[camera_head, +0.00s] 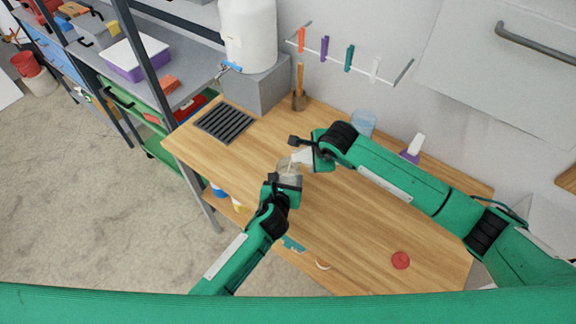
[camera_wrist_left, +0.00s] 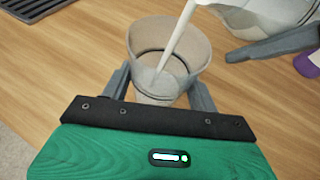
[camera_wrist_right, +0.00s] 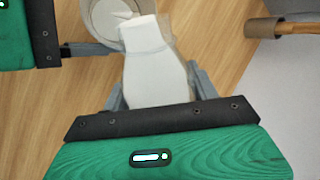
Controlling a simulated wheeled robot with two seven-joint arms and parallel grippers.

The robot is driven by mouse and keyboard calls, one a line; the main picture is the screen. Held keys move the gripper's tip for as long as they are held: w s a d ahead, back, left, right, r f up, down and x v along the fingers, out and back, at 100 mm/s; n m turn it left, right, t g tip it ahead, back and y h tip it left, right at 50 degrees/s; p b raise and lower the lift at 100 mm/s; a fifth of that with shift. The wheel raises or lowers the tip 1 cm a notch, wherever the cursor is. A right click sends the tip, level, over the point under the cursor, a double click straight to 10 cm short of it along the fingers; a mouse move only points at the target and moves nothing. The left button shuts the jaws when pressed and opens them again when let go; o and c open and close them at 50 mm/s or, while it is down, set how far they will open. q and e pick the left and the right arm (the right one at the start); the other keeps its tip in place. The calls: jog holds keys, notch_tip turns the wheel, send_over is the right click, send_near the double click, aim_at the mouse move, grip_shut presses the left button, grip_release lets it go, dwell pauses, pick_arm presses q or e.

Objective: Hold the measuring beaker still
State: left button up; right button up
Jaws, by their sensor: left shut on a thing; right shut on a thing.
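The clear grey measuring beaker (camera_head: 289,168) stands upright near the front edge of the wooden counter (camera_head: 350,225). My left gripper (camera_wrist_left: 160,86) is shut around it, one finger on each side; the beaker's open mouth (camera_wrist_left: 168,45) shows in the left wrist view. My right gripper (camera_wrist_right: 155,80) is shut on a translucent bottle (camera_wrist_right: 155,85) with white contents, tilted toward the beaker. A thin white stream (camera_wrist_left: 176,38) runs from the bottle into the beaker. The beaker's fill level is unclear.
A dark drain grate (camera_head: 224,123) and a white tank (camera_head: 248,35) on a grey block are at the back left. A wooden-handled tool (camera_head: 299,85), a blue glass (camera_head: 363,122) and a purple-white item (camera_head: 413,147) line the back. A red disc (camera_head: 400,260) lies front right.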

jog(key=shift+r+h, duration=0.5)
jog(key=shift+h, duration=0.2)
dwell(1.7)
jog(key=f+y, duration=0.2)
jog(key=shift+d+y, duration=0.3)
jog(key=shift+d, duration=0.1)
pick_arm(q)
jog(key=shift+d, duration=0.1)
pick_arm(e)
jog(key=shift+f+m+y, duration=0.2)
jog(key=shift+m+y, duration=0.1)
jog(key=shift+y, duration=0.3)
